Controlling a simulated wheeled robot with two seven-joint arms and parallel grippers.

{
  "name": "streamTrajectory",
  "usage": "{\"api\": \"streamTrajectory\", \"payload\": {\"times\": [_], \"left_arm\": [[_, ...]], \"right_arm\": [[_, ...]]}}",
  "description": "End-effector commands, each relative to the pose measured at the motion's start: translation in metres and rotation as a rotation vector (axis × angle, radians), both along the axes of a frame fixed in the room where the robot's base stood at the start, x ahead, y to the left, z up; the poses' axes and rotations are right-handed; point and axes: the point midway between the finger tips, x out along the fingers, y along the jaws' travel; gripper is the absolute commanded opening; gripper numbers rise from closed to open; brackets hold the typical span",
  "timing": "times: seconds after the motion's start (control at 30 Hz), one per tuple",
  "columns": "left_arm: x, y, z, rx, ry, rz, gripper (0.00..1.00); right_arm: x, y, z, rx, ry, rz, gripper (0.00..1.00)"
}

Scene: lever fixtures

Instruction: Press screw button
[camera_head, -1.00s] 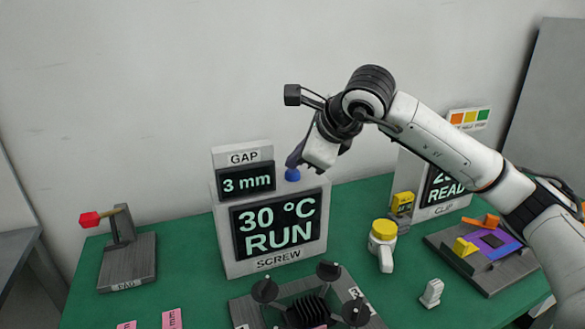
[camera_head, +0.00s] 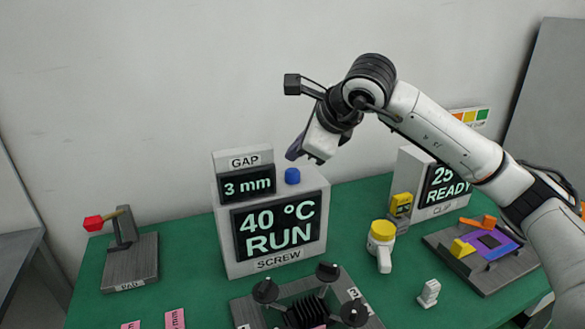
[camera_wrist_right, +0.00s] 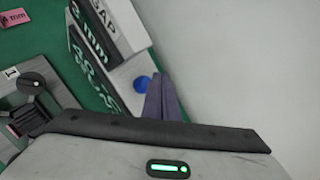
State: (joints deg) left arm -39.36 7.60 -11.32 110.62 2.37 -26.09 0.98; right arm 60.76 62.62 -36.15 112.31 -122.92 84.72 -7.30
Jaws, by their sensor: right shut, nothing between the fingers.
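The blue screw button (camera_head: 292,176) sits on top of the white SCREW box (camera_head: 225,245), right of the small GAP display (camera_head: 248,184). The SCREW screen (camera_head: 277,229) reads 40 °C RUN. My right gripper (camera_head: 293,154) is shut and empty, a little above the button and apart from it in the head view. In the right wrist view the closed dark fingers (camera_wrist_right: 162,98) lie beside the button (camera_wrist_right: 142,83), partly overlapping its edge. My left gripper is in neither view.
A grey fixture with black knobs (camera_head: 327,272) stands in front of the SCREW box. A yellow-topped white bottle (camera_head: 382,238), the CLIP box (camera_head: 440,186) and a purple-and-orange fixture (camera_head: 490,245) are to the right. A red-tipped lever (camera_head: 94,222) is at left.

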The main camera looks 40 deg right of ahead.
Motion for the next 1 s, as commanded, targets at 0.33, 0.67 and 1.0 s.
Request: {"api": "streamTrajectory", "payload": {"times": [0.33, 0.67, 1.0], "left_arm": [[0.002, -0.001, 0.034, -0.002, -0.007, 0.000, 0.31], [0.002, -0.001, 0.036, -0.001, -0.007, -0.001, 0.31], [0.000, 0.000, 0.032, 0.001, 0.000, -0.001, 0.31]], "right_arm": [[0.000, 0.000, 0.040, 0.000, -0.002, 0.001, 0.00], [0.000, 0.000, 0.043, 0.000, -0.001, 0.001, 0.00], [0.000, 0.000, 0.043, 0.000, -0.001, 0.001, 0.00]]}}
